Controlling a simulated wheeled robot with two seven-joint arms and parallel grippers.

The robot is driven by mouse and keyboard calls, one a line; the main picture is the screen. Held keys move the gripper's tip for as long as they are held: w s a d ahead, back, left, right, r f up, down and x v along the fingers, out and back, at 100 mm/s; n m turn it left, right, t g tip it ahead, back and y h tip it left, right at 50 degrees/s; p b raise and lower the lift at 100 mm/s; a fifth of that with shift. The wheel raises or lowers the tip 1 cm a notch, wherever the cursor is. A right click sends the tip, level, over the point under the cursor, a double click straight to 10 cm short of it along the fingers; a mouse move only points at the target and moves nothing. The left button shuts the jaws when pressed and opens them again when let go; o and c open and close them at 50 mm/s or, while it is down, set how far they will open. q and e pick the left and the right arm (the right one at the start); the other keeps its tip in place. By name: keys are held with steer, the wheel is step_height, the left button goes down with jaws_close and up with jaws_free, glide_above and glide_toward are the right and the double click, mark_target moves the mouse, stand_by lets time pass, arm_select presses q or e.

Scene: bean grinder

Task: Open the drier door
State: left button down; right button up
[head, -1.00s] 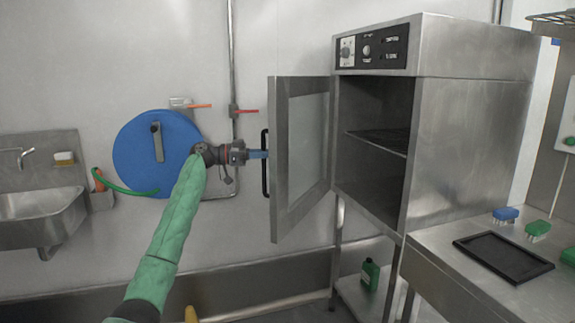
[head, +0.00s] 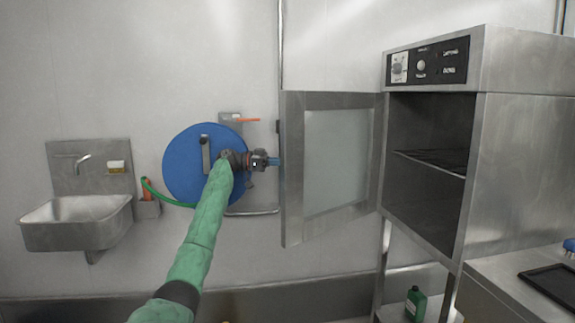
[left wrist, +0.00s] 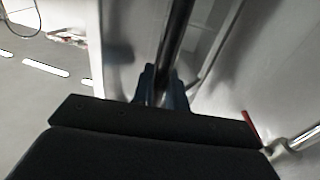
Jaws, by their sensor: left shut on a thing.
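The drier (head: 520,155) is a steel cabinet on legs at the right of the head view. Its door (head: 292,170), a steel frame with a pale window, stands wide open, swung out to the left. The dark interior with a wire shelf (head: 432,160) shows. My left gripper (head: 274,161) is at the door's outer left edge, shut on the door handle. The handle is mostly hidden behind the door in the head view; in the left wrist view the dark handle bar (left wrist: 176,45) runs between the blue fingertips (left wrist: 160,90). My right gripper is not in view.
A blue hose reel (head: 185,180) is on the wall behind my left arm, with a steel sink (head: 75,222) further left. A steel table with a black tray (head: 553,283) stands at the lower right. A green bottle (head: 415,303) stands below the drier.

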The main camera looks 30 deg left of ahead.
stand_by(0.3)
arm_select(q)
steer(key=c, duration=1.5)
jaws_free()
steer(key=shift+w, duration=0.1)
